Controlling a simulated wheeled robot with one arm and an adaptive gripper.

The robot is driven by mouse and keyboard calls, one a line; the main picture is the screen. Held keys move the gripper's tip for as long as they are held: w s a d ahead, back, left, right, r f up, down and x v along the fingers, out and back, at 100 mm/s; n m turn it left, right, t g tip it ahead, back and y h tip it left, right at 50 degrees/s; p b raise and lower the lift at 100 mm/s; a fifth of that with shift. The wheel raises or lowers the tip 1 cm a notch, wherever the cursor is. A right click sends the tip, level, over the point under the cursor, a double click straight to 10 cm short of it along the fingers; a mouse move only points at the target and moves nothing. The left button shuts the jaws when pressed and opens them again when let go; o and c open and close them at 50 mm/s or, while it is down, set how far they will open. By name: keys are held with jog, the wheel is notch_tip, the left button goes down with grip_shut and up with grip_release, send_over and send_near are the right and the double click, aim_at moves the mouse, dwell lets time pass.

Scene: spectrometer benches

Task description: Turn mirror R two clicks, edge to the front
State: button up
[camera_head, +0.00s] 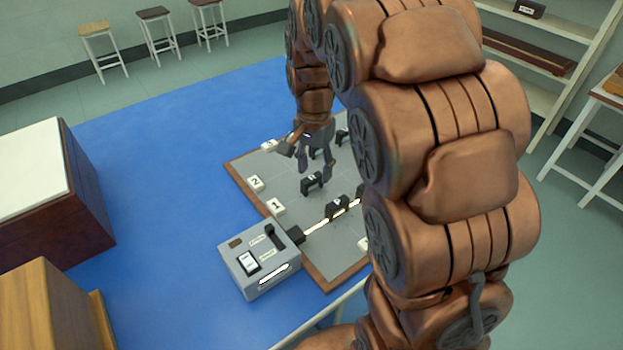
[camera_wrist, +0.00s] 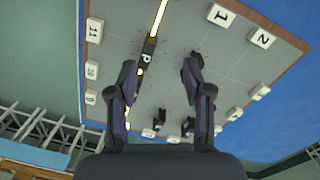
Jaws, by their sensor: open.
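Several small black mirror mounts with white letter labels stand on a grey board (camera_head: 290,217). I cannot read with certainty which is mirror R. One mount (camera_head: 312,182) stands just below and in front of my gripper (camera_head: 306,160). Another mount (camera_head: 337,207) stands in the bright beam line; a mount on the beam also shows beside the left finger in the wrist view (camera_wrist: 148,50). My gripper (camera_wrist: 160,68) is open, pointing down, with nothing seen between its fingers. The right finger may hide part of a dark mount there.
White number blocks line the board's edges, among them 1 (camera_head: 275,206) and 2 (camera_head: 255,183). A grey switch box (camera_head: 258,262) sits at the board's front left. More mounts (camera_wrist: 158,118) stand nearby. My arm hides the board's right side. Blue surface is free left of the board.

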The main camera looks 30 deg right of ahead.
aim_at(312, 177)
jog(key=w+d+f+m, duration=0.1)
jog(key=w+f, duration=0.1)
jog(key=w, duration=0.1)
jog(key=w+d+f+m+b, duration=0.1)
jog(key=w+d+f+m, duration=0.1)
jog(key=w, duration=0.2)
jog(key=w+d+f+m, duration=0.1)
jog(key=w+f, duration=0.1)
jog(key=w, duration=0.1)
jog(key=shift+w+d+f+m+t+b, duration=0.2)
jog(key=shift+w+d+m+t+b, duration=0.1)
jog(key=shift+w+b, duration=0.05)
jog(key=shift+f+p, duration=1.05)
jog(key=shift+f, duration=2.85)
grip_shut()
